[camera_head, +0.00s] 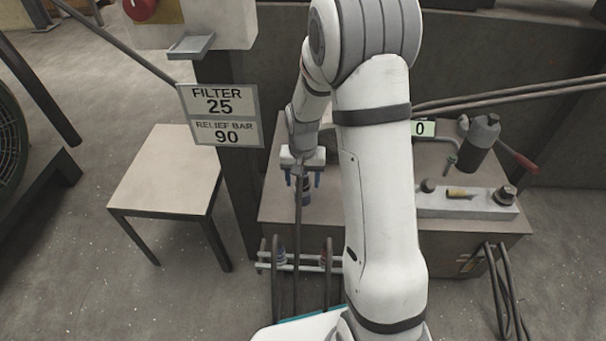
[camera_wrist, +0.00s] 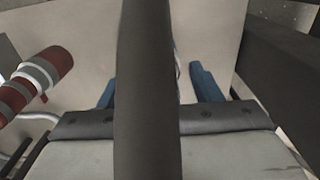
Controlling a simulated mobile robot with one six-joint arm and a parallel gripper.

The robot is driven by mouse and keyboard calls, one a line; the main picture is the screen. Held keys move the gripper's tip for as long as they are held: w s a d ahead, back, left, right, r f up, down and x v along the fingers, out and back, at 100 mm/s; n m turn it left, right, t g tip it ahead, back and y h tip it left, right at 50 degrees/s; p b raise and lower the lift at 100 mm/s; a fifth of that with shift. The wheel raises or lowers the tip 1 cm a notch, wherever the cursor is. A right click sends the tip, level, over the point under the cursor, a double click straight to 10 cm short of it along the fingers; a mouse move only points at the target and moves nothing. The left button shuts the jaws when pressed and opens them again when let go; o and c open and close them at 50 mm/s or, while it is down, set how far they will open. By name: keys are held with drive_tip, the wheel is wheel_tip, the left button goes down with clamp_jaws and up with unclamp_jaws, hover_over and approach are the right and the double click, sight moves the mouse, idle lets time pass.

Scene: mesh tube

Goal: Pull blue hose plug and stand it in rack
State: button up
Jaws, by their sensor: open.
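The blue hose plug (camera_head: 306,187) shows as a small dark-blue piece at the front of the grey machine, partly hidden by my gripper and a hose. My gripper (camera_head: 303,180) is open, its two blue fingers apart on either side of the plug's upper end. In the wrist view, a dark hose (camera_wrist: 147,60) runs between the fingers and hides what lies behind it. The rack (camera_head: 300,267) is a light barred holder low at the machine's front. It has a bluish piece (camera_head: 280,256) at its left and a red piece (camera_head: 326,256) at its right.
A red cylinder with pale bands (camera_wrist: 38,80) lies left of the fingers in the wrist view. The machine (camera_head: 279,211) carries a dark cylinder (camera_head: 480,140) and a red-handled lever (camera_head: 522,160). A bare table (camera_head: 168,172) and a sign (camera_head: 221,115) stand left.

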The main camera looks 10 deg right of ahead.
drive_tip(key=shift+s+f, duration=0.15)
drive_tip(key=shift+c, duration=0.6)
clamp_jaws()
drive_tip(key=shift+r, duration=0.2)
drive_tip(key=shift+r+p, duration=2.5)
drive_tip(key=shift+r, duration=0.45)
